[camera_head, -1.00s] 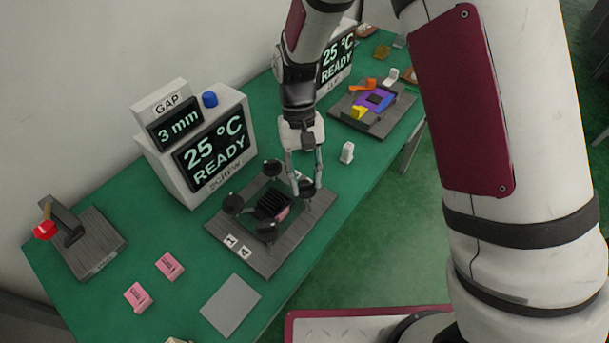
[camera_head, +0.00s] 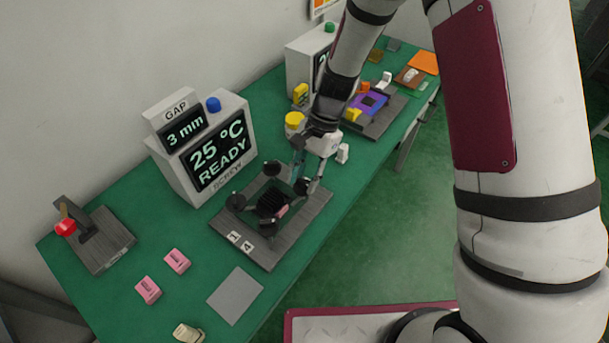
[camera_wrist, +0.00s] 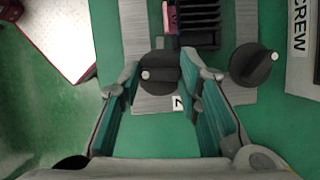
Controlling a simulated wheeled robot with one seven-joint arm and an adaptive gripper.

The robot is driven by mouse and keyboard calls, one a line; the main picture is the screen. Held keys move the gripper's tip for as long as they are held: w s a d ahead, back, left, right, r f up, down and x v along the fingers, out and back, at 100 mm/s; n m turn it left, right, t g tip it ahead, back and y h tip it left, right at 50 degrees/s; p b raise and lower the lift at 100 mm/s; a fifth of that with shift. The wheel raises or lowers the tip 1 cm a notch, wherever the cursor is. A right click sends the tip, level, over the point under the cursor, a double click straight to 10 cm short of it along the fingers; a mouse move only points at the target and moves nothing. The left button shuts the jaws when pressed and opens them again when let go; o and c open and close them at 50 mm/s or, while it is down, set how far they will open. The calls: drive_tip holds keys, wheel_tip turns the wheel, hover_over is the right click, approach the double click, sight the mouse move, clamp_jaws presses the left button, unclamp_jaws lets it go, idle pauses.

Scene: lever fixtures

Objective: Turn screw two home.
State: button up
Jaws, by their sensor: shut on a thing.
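The screw fixture is a grey board (camera_head: 290,240) with black screw knobs around a dark ribbed block (camera_head: 273,204). It also shows in the wrist view (camera_wrist: 135,20). Screw two is the black knob (camera_wrist: 158,72) beside a white tag marked 2 (camera_wrist: 178,103). It shows in the head view at the board's far right corner (camera_head: 304,187). My gripper (camera_wrist: 160,70) is shut on this knob, one finger on each side. In the head view my gripper (camera_head: 306,184) leans to the right above it. A white dot shows on the knob's left side in the wrist view.
Another knob (camera_wrist: 254,65) stands to the right in the wrist view. The screw station's display (camera_head: 217,157) behind the board reads 25 °C READY, and its gap display (camera_head: 186,128) reads 3 mm. Pink blocks (camera_head: 177,261) and a grey plate (camera_head: 236,295) lie in front.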

drive_tip(key=m+p, duration=0.1)
drive_tip(key=m, duration=0.1)
drive_tip(key=m+t+y+p, duration=0.1)
drive_tip(key=m, duration=0.1)
drive_tip(key=shift+s+d+r+m+t, duration=0.1)
drive_tip(key=shift+s+m+t, duration=0.05)
drive_tip(key=shift+m+t, duration=0.15)
drive_tip(key=shift+m+t+p, duration=0.6)
drive_tip(key=shift+m+p, duration=0.15)
drive_tip(key=shift+m, duration=0.85)
drive_tip(key=o, duration=1.1)
drive_tip(key=shift+o, duration=0.2)
drive_tip(key=v, duration=1.1)
drive_tip(key=shift+d+r, duration=0.3)
drive_tip(key=shift+d, duration=0.05)
